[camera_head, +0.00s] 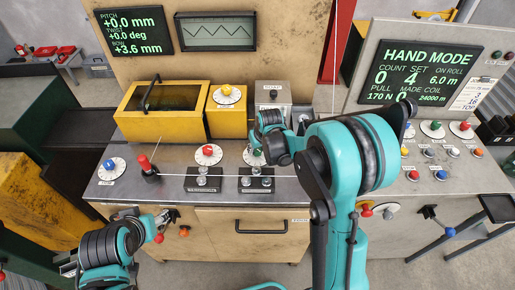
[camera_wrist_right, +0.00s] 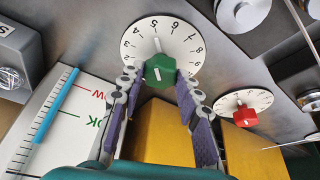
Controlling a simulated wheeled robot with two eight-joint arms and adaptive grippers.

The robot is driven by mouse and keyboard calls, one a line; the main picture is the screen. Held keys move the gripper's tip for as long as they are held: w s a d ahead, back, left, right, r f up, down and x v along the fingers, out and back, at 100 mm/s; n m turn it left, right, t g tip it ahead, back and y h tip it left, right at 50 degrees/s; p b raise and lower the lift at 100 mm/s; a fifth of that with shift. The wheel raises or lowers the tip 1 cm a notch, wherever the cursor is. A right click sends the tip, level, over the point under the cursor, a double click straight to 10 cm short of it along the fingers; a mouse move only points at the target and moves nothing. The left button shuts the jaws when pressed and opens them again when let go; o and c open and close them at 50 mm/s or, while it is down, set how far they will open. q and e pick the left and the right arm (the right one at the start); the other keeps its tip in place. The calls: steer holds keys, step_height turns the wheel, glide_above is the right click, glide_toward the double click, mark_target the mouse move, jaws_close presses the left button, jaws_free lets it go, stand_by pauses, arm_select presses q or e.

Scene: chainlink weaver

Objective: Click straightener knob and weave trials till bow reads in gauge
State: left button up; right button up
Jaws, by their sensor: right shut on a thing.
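My right gripper is shut on the green straightener knob (camera_wrist_right: 159,72), its two fingers (camera_wrist_right: 160,90) on either side of it. The knob sits on a white numbered dial (camera_wrist_right: 185,38); its white pointer line is near the 5. In the head view my right gripper (camera_head: 268,138) largely covers that knob on the steel bench. The dark readout (camera_head: 134,32) shows pitch +0.0 mm, twist +0.0 deg and bow +3.6 mm. My left gripper (camera_head: 165,217) is low at the bench's front edge; its jaws are too small to read.
A second dial with a red knob (camera_wrist_right: 244,115) stands close by; it also shows in the head view (camera_head: 208,150). A yellow box (camera_head: 160,110) stands behind. A red-topped post (camera_head: 146,166) stands left.

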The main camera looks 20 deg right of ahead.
steer(key=m+h, duration=0.1)
steer(key=m, duration=0.2)
steer(key=shift+a+f+b, duration=0.1)
steer(key=shift+a+b, duration=0.05)
steer(key=shift+b, duration=0.25)
steer(key=shift+m+h, duration=0.5)
steer(key=shift+m, duration=0.7)
steer(key=o, duration=1.1)
steer(key=shift+o, duration=0.2)
steer(key=v, duration=1.2)
